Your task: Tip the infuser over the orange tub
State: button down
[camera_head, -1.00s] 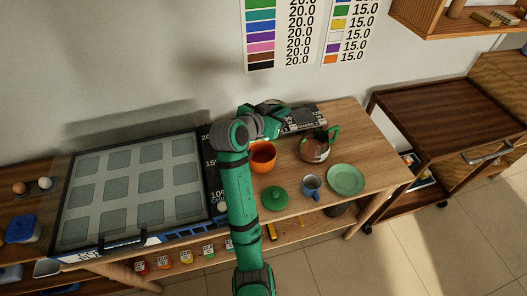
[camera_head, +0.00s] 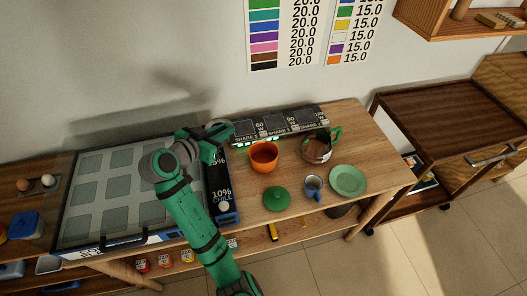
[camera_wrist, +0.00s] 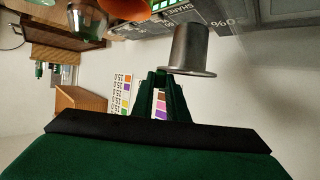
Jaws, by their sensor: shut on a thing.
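My gripper (camera_wrist: 163,76) is shut on the rim of the grey metal infuser (camera_wrist: 190,48), a cylinder with a wide flange. The wrist view is upside down, and the infuser looks about upright, rim up. In the head view my gripper (camera_head: 222,130) is up and left of the orange tub, and I cannot make out the infuser there. The orange tub (camera_head: 264,157) stands open on the wooden table. Its edge also shows at the top of the wrist view (camera_wrist: 123,4), apart from the infuser.
A glass pot with a green handle (camera_head: 316,148), a blue-grey mug (camera_head: 312,186), a green lid (camera_head: 276,198) and a green plate (camera_head: 347,181) stand right of or in front of the tub. Black boxes (camera_head: 281,124) line the wall. A panelled tray (camera_head: 120,200) fills the left.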

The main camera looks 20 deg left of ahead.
jog(key=shift+f, duration=0.45)
jog(key=shift+w, duration=0.1)
jog(key=shift+w+d, duration=0.1)
jog(key=shift+d, duration=0.05)
jog(key=w+d+f+m+g+y, duration=0.2)
jog(key=d+f+m+y, duration=0.1)
jog(key=d, duration=0.4)
jog(key=shift+f+m+y+p, duration=0.3)
jog(key=shift+f+y+p, duration=0.15)
jog(key=shift+f, duration=0.35)
